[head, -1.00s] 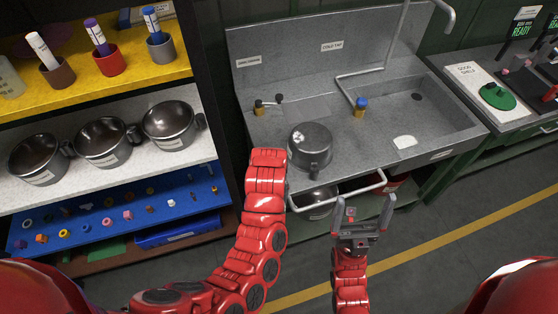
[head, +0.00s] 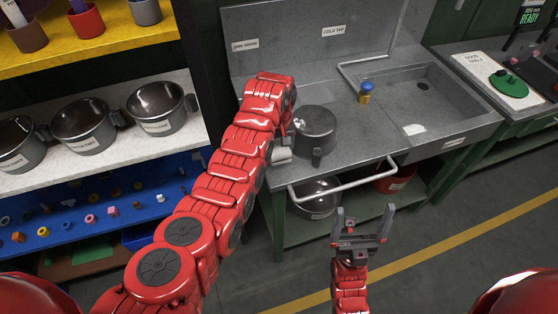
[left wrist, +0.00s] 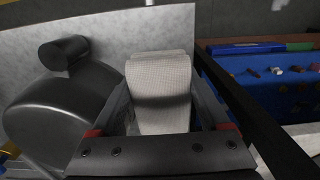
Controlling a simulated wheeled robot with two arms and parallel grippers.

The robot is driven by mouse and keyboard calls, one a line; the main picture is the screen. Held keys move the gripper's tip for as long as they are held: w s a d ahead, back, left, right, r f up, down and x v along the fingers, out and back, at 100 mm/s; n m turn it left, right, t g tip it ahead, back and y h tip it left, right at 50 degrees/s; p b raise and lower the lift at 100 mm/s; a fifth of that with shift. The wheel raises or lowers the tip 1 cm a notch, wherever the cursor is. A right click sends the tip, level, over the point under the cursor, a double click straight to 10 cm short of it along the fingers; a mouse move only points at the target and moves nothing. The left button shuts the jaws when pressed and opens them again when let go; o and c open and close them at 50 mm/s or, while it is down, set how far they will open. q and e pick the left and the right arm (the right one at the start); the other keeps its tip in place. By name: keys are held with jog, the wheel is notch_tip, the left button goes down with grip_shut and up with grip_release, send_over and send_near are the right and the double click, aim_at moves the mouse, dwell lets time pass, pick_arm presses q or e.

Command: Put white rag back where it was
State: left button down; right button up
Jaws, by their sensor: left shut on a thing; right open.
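The white rag (left wrist: 160,85) is pinched between the fingers of my left gripper (left wrist: 160,110) in the left wrist view. In the head view a small part of the rag (head: 281,155) shows below my left gripper (head: 285,138), at the left front of the counter, beside the grey pot (head: 315,128). My arm hides most of this gripper. The pot stands on the counter and shows large at the left of the wrist view (left wrist: 60,120). A pale rail (head: 345,183) runs along the counter's front edge. My right gripper (head: 360,228) is open and empty, in front of the counter.
Shelves with several pots (head: 85,125) are at the left. A metal bowl (head: 316,198) and red bucket (head: 397,178) sit below.

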pick_arm(q)
jog(key=shift+w, duration=0.1)
notch_tip(320, 180, down, 2)
jog(key=shift+p, duration=0.55)
jog(key=shift+f, duration=0.65)
jog(key=shift+w+f, duration=0.1)
jog(key=shift+f, duration=0.1)
